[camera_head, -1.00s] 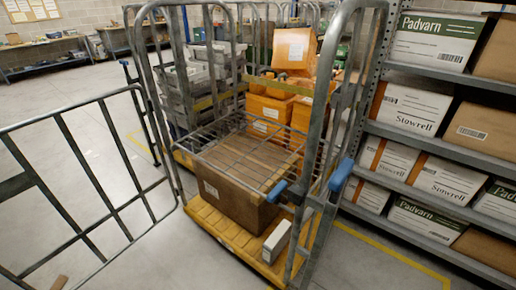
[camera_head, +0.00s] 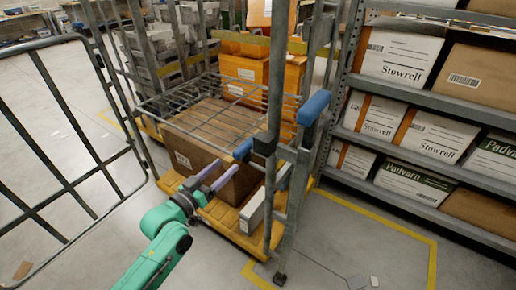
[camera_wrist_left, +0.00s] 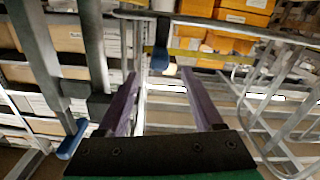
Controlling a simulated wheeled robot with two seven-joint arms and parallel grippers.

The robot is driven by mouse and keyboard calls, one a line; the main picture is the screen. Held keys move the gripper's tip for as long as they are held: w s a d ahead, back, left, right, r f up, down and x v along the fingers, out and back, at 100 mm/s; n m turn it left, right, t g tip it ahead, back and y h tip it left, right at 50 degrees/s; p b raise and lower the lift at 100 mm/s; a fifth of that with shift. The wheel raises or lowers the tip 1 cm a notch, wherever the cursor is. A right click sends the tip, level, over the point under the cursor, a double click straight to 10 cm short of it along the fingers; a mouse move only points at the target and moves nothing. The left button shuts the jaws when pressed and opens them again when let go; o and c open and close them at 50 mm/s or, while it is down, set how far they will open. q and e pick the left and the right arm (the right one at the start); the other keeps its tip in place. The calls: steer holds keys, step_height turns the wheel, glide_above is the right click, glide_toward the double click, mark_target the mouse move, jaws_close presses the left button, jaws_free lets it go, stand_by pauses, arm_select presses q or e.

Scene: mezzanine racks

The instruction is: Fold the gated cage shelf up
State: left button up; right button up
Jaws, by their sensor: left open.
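The wire shelf (camera_head: 186,128) of the cage trolley lies level, folded down over a brown box. A blue grip (camera_head: 242,149) is at its front right corner, and a second, larger blue grip (camera_head: 313,107) is on the metal at the trolley's right side. My left gripper (camera_head: 226,167) is open and empty, just in front of the shelf's front edge, its fingers pointing toward the small blue grip. In the left wrist view, a blue grip (camera_wrist_left: 160,57) shows ahead between the open fingers (camera_wrist_left: 160,74), apart from them. My right gripper is not in view.
The barred gate (camera_head: 113,105) stands swung out to the left. A brown box (camera_head: 182,160) and a small white box (camera_head: 252,212) stand on the yellow trolley base (camera_head: 222,213). Racks with cartons (camera_head: 400,50) line the right.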

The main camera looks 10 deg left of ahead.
mark_target(248, 145)
arm_select(q)
steer(key=x, duration=1.3)
jaws_close()
stand_by(0.8)
